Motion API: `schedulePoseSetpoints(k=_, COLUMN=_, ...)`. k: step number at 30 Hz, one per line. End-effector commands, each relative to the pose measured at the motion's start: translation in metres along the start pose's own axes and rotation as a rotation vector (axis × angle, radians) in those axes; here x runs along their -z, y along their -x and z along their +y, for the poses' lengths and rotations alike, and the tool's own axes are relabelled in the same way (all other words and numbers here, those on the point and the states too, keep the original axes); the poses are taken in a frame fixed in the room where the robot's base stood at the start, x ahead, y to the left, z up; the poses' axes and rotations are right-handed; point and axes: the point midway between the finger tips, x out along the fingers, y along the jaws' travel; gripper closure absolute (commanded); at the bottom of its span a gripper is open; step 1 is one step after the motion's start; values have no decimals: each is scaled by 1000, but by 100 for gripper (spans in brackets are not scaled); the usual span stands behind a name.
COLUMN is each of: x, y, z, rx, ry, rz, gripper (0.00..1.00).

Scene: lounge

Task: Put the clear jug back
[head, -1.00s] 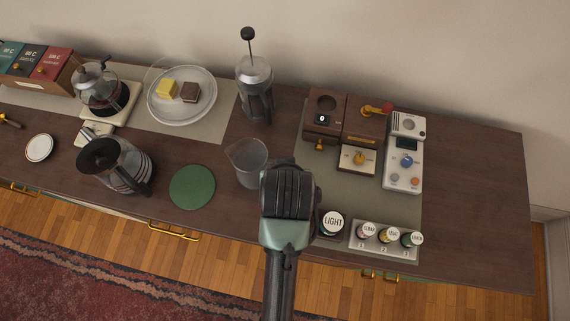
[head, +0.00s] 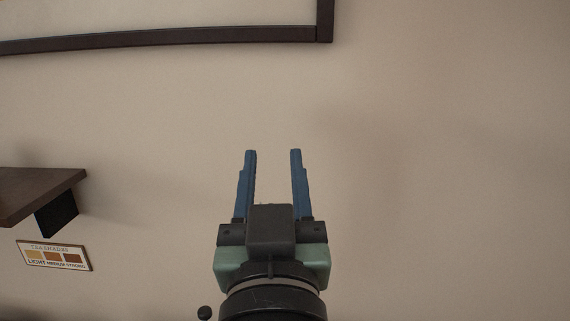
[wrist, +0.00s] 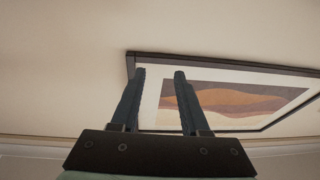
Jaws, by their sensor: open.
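My gripper (head: 273,153) is raised in front of the bare wall in the head view, its two blue fingers apart with nothing between them. It also shows in the wrist view (wrist: 160,73), open and empty, with a framed picture beyond it. The clear jug is out of sight in both current views.
A dark wooden shelf (head: 38,190) juts from the wall at the left, with a tea shades sign (head: 55,256) below it. A dark picture frame (head: 170,38) hangs above; a framed picture (wrist: 235,100) fills the wrist view's right. The wall around the gripper is clear.

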Motion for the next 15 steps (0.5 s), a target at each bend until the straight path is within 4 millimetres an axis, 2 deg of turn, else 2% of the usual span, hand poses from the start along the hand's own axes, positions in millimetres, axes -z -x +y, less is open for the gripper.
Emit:
schedulePoseSetpoints(k=1, x=46, y=3, z=4, rx=-12, ry=-1, rz=131, gripper=55)
schedulePoseSetpoints(k=3, x=94, y=11, z=8, rx=-22, ry=-2, rz=276, gripper=55)
schedulePoseSetpoints(k=6, x=140, y=26, z=12, rx=-32, ry=-2, rz=422, gripper=55)
schedulePoseSetpoints(k=10, x=167, y=37, z=14, rx=-37, ry=-2, rz=510, gripper=55)
schedulePoseSetpoints(k=15, x=169, y=39, z=14, rx=-37, ry=-2, rz=520, gripper=55)
